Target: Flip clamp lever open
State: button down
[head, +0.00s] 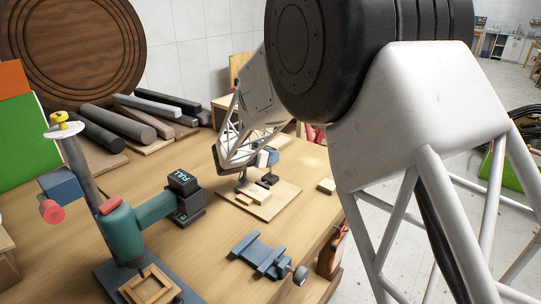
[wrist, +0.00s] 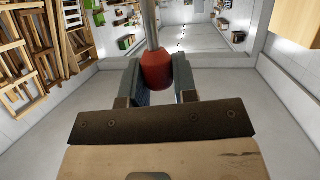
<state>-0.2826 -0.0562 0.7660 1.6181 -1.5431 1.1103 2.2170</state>
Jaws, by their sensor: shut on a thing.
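A red, rounded lever grip (wrist: 157,70) on a grey metal rod sits between the two grey-blue fingers of my gripper (wrist: 158,82) in the wrist view. My gripper is shut on this red grip. In the head view my arm reaches down to a light wooden board (head: 284,203) on the table. Small dark clamp parts (head: 268,180) stand on the board below the end of my arm. The red grip and the contact with it cannot be made out in the head view.
A teal press-like stand (head: 120,222) with a dark display box (head: 184,192) stands left of the board. A blue-grey vise (head: 258,255) lies in front, near the table's right edge. Dark bars and rods (head: 120,122) lie at the back left.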

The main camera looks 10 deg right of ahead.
jog(key=c, duration=0.9)
grip_release()
jog(key=shift+s+a, duration=0.1)
jog(key=shift+a, duration=0.05)
jog(key=v, duration=0.7)
jog(key=shift+a, duration=0.2)
jog(key=shift+s+r, duration=0.15)
jog(key=shift+s, duration=0.05)
jog(key=s+d+r+n+g+y, duration=0.2)
jog(key=s+d+r+g, duration=0.15)
jog(key=s+d, duration=0.55)
jog(key=s+d+r+n+g+y, duration=0.2)
jog(key=s+d+r, duration=0.2)
jog(key=s, duration=0.8)
jog(key=s+n+y, duration=0.6)
jog(key=s+y, duration=0.1)
jog(key=s, duration=1.7)
jog(key=shift+s+r+y, duration=0.15)
jog(key=shift+s+y, duration=0.05)
jog(key=shift+y, duration=0.1)
